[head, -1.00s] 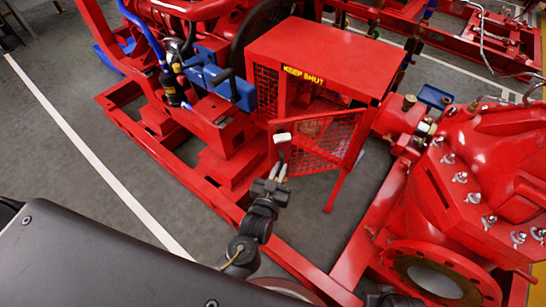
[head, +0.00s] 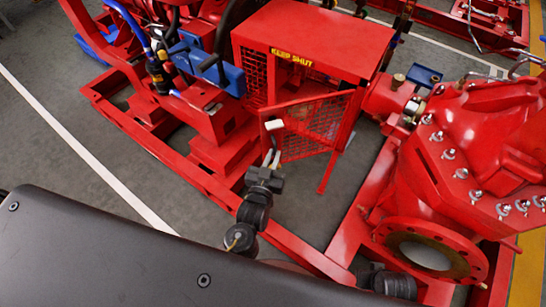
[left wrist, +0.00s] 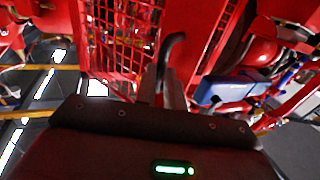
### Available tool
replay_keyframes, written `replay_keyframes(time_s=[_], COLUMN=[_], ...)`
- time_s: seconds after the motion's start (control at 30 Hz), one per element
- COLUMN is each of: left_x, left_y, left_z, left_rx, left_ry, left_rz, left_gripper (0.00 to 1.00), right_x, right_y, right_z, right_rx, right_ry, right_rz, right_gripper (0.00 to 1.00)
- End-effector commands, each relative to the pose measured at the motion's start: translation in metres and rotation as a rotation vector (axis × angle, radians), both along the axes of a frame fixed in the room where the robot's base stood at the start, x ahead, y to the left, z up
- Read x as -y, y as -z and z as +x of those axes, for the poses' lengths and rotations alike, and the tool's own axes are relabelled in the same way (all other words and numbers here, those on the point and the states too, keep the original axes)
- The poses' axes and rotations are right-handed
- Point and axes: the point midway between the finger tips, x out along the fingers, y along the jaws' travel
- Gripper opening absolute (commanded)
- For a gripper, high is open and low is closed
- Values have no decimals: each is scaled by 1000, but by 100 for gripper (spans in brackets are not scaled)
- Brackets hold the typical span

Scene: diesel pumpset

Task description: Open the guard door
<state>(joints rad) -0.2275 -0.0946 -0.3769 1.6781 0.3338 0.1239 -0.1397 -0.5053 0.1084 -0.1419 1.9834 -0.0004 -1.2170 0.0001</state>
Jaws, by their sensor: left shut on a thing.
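The guard door (head: 308,128) is a red mesh panel on the front of a red guard box (head: 318,38) labelled KEEP SHUT. It stands partly open, its free left edge swung out toward me and its hinge side at the right. My left gripper (head: 272,153) is at that free edge, shut on the door's handle. The handle's pale end (head: 274,125) shows above the fingers. In the left wrist view the dark, bent handle (left wrist: 172,50) rises between the fingers (left wrist: 161,88), with red mesh behind. My right gripper is not in view.
A red base rail (head: 190,165) runs between me and the box. Blue parts (head: 208,65) stand left of the box. A large red pump casing (head: 465,150) with a flange (head: 430,250) stands at the right. Grey floor is clear at the left.

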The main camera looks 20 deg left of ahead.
Motion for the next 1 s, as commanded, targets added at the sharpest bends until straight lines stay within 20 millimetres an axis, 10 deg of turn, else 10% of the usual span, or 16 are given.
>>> replay_keyframes(time_s=[0.67,0.83,1.0], left_x=[1,0,0], left_y=[0,0,0], left_z=[0,0,0], left_rx=[-1,-1,0], left_ry=[3,1,0], left_rz=[2,1,1], left_gripper=[0,33,33], right_x=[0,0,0], right_y=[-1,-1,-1], right_z=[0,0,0], right_rx=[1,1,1], right_ry=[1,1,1], right_rz=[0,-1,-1], right_gripper=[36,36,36])
